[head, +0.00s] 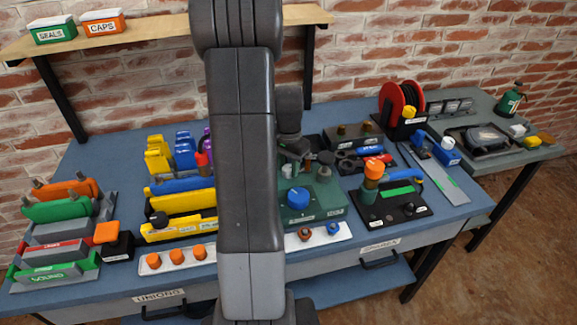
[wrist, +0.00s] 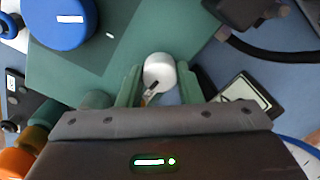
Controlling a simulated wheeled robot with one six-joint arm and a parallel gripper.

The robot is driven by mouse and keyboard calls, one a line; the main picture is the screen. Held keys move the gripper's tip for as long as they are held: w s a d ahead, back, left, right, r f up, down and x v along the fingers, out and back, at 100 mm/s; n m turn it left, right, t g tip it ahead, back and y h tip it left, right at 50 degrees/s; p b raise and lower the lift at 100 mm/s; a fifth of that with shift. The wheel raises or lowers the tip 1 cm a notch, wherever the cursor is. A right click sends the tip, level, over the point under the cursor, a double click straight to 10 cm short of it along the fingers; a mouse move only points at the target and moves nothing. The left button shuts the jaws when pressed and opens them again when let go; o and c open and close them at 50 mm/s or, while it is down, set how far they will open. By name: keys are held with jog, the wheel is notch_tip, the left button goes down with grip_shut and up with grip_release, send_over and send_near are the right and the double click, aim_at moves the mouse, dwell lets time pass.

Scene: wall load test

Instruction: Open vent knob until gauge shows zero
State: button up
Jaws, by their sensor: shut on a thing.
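A pale round knob (wrist: 159,70) with a dark mark on its side sits between the two green fingers of my gripper (wrist: 159,88) in the wrist view. The gripper is shut on it. The green unit (head: 325,197) with a large blue knob (head: 298,198) stands on the bench in the head view. The blue knob also shows in the wrist view (wrist: 62,22), apart from my fingers. My arm hides part of the unit's left side in the head view. I cannot make out a gauge reading in either view.
A black plate (head: 405,211) with an orange-topped post stands right of the green unit. Orange caps (head: 173,256) sit on a white strip at the front left. A red reel (head: 400,98) stands behind. A black hose (wrist: 265,52) curves close by in the wrist view.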

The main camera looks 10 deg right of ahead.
aim_at(288, 167)
jog(key=shift+n, duration=0.4)
jog(key=o, duration=1)
notch_tip(288, 167, up, 14)
jog(key=shift+f, duration=0.1)
notch_tip(288, 167, down, 14)
jog(key=shift+r, duration=0.1)
dwell(0.7)
